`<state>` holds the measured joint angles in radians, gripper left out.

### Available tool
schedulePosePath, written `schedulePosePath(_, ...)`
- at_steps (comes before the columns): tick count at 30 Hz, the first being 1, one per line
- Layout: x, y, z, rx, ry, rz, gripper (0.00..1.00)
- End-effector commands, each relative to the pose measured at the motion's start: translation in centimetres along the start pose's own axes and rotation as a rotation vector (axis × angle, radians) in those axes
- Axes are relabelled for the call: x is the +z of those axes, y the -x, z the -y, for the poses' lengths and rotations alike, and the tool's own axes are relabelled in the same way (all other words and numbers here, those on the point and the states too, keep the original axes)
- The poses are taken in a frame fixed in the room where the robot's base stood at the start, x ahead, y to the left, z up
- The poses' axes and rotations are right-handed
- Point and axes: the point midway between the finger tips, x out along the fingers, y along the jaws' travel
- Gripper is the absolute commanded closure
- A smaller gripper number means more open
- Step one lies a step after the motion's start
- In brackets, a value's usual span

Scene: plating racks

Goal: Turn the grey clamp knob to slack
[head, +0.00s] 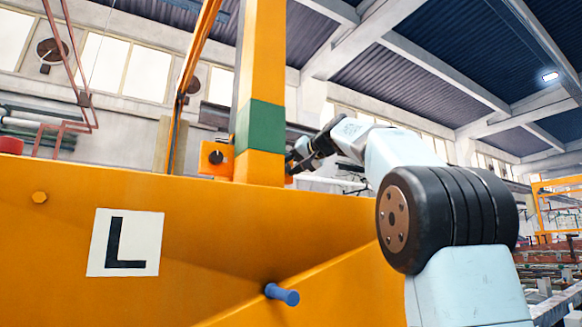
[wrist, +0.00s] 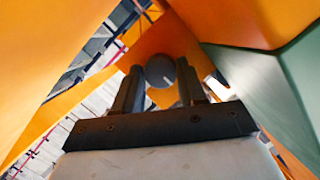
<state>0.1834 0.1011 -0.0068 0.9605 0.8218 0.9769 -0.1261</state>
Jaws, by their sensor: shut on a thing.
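The grey clamp knob (wrist: 160,69) is round and dark grey, with a short pale mark on its lower face. In the wrist view it sits between the two black fingers of my gripper (wrist: 161,80), against an orange plate (wrist: 150,42). My gripper is shut on the knob. In the head view my gripper (head: 294,160) reaches in at the right side of the orange post, by its green band (head: 259,126). The gripped knob cannot be made out there.
Another dark round knob (head: 216,157) sits on an orange bracket left of the post (head: 262,55). The large orange beam (head: 60,220) bears a white L plate (head: 125,242). A blue peg (head: 282,294) sticks out of the beam below my arm.

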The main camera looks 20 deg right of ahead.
Motion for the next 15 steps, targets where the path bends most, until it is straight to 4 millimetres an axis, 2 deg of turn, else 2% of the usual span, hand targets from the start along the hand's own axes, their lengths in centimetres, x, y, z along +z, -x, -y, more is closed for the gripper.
schedulePosePath(6, 0.06, -0.19, -0.27, 0.003, -0.002, 0.002, 0.90)
schedulePosePath(7, 0.05, -0.19, -0.26, 0.003, -0.002, 0.001, 0.58)
schedulePosePath(15, -0.04, -0.04, -0.11, 0.001, -0.001, -0.001, 0.34)
